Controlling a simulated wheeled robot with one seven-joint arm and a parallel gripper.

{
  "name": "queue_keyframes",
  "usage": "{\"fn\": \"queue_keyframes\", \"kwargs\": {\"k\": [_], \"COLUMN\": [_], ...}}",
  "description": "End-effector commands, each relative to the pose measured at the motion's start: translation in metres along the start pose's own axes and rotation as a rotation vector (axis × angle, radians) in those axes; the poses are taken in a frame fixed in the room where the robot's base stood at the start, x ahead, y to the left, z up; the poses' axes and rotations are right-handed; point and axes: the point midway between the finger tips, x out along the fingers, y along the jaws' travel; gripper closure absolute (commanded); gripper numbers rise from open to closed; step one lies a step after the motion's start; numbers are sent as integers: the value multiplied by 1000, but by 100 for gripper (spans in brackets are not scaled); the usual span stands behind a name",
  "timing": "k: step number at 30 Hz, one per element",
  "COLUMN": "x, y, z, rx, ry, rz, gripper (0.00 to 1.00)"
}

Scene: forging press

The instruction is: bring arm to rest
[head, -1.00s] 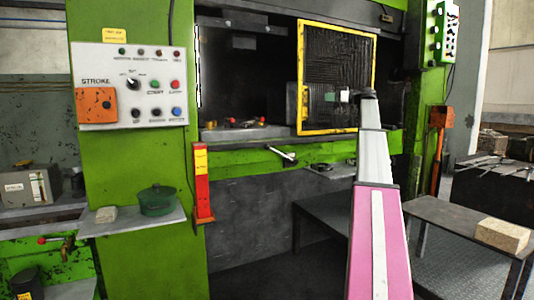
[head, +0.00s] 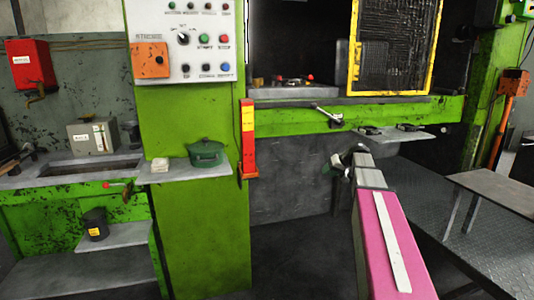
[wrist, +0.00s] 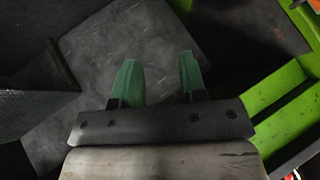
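My arm reaches forward at the right of centre in the head view, its pink link nearest. My gripper (head: 334,166) is small at its far end, in front of the dark grey lower panel of the press (head: 290,180) and below the green beam (head: 290,122). In the wrist view my gripper (wrist: 159,78) shows two green fingers, apart, with nothing between them. It is open and empty. The grey panel fills much of the view behind the fingers. I cannot tell the distance to it.
A small shelf (head: 400,137) juts out right of my gripper. A red and yellow post (head: 249,140) and a ledge (head: 180,173) with a green pot (head: 206,153) are left. A grey table (head: 500,190) stands right. Dark floor is open below.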

Motion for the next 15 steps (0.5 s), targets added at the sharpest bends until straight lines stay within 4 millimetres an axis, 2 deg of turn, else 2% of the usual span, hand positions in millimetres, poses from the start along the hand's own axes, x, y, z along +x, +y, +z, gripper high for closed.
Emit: {"fn": "queue_keyframes", "kwargs": {"k": [1, 6, 9, 15], "x": [18, 66, 85, 105], "y": [-10, -28, -38, -57], "z": [36, 130, 186, 291], "rx": [25, 106, 143, 191], "ry": [-47, -194, -274, -410], "rz": [24, 136, 210, 371], "gripper": [61, 61, 61, 61]}}
